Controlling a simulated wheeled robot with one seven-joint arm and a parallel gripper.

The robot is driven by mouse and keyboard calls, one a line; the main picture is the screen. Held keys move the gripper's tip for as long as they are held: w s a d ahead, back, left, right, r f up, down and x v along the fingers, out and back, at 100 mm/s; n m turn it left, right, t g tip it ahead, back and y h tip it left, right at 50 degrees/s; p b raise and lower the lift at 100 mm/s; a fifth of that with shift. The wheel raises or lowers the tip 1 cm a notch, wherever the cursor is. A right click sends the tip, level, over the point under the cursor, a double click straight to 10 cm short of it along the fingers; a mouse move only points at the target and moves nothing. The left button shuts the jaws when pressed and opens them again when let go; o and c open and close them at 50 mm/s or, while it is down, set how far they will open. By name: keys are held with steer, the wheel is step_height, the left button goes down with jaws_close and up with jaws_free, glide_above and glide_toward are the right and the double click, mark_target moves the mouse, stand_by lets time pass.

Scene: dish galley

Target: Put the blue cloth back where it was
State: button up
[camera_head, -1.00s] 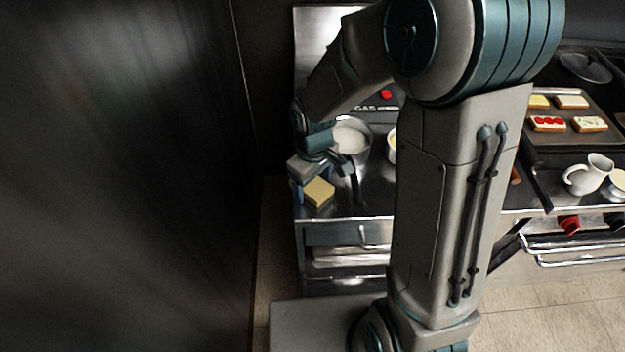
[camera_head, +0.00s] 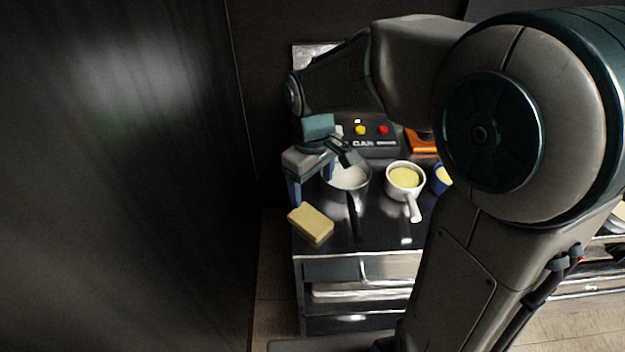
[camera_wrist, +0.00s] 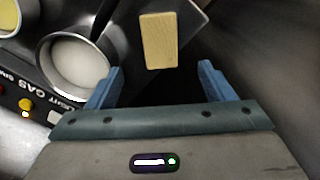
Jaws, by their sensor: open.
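I see no blue cloth in either view. My gripper (camera_head: 312,183) is open and empty, above the left side of the stove top, up and back from a pale yellow block (camera_head: 312,224). In the wrist view, the two blue fingers of my gripper (camera_wrist: 160,70) stand wide apart with nothing between them. The block (camera_wrist: 158,40) shows just beyond the fingertips, apart from them, near the counter's edge.
A pot of white contents (camera_head: 348,176) with a dark handle stands right of my gripper. A white pan of yellow contents (camera_head: 405,178) and a blue container (camera_head: 440,178) are farther right. A dark wall (camera_head: 120,180) closes the left side.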

steer(key=s+d+r+m+t, duration=0.1)
steer(key=s+d+r+m, duration=0.1)
steer(key=s+d+m, duration=0.2)
steer(key=s+d+r+m+t, duration=0.2)
steer(key=s+d+m, duration=0.2)
steer(key=s+d, duration=0.3)
steer(key=shift+s+d+r+m, duration=0.25)
steer(key=shift+s+r+m, duration=0.05)
steer(key=shift+s, duration=0.4)
